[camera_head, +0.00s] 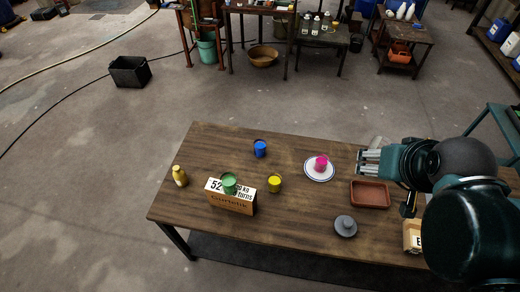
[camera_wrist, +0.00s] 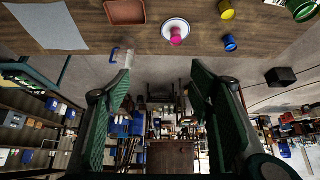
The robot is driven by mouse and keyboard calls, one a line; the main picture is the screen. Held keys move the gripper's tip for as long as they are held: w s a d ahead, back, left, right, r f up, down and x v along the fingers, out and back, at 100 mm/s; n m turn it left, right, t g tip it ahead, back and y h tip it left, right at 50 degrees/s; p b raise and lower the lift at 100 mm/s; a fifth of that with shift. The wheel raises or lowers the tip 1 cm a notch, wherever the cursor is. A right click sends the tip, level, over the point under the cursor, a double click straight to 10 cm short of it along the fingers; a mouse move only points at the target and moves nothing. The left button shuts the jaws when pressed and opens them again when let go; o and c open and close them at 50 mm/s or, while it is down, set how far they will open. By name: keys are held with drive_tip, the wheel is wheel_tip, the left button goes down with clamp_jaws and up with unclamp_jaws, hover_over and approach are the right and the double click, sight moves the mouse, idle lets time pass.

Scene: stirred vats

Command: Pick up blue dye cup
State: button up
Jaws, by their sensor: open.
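The blue dye cup (camera_head: 260,148) stands upright near the far edge of the wooden table (camera_head: 290,245), left of the white plate. It also shows in the wrist view (camera_wrist: 230,43), at upper right, beyond the right finger. My gripper (camera_head: 366,162) is at the table's far right side, pointing left, well to the right of the blue cup. In the wrist view my gripper (camera_wrist: 160,75) has its two green fingers wide apart with nothing held between them. No part of the blue cup is hidden by the gripper.
A pink cup (camera_head: 321,163) stands on the white plate (camera_head: 312,174), between gripper and blue cup. A yellow cup (camera_head: 274,184), green cup (camera_head: 229,182), cardboard box (camera_head: 232,203), mustard-coloured bottle (camera_head: 180,176), brown tray (camera_head: 370,203) and grey round object (camera_head: 345,226) are also on the table.

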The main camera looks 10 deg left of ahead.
drive_tip(key=w+a+f+m+g+b, duration=0.1)
drive_tip(key=w+a+f+b, duration=0.1)
drive_tip(key=w+a, duration=0.3)
drive_tip(key=w+a+f+m+g+b, duration=0.1)
drive_tip(key=w+a+b, duration=0.1)
drive_tip(key=w, duration=0.5)
drive_tip(key=m+g+h+b, duration=0.25)
drive_tip(key=m+b, duration=0.35)
drive_tip(key=b, duration=0.4)
hover_over(258, 146)
drive_tip(key=s, duration=0.1)
drive_tip(key=shift+t, duration=0.45)
drive_tip(key=f, duration=3.4)
drive_tip(key=shift+a, duration=0.3)
drive_tip(key=shift+a+f+h, duration=0.25)
drive_tip(key=shift+a+f, duration=0.15)
drive_tip(key=shift+f, duration=0.1)
drive_tip(key=shift+x, duration=1.25)
drive_tip(key=shift+d, duration=0.1)
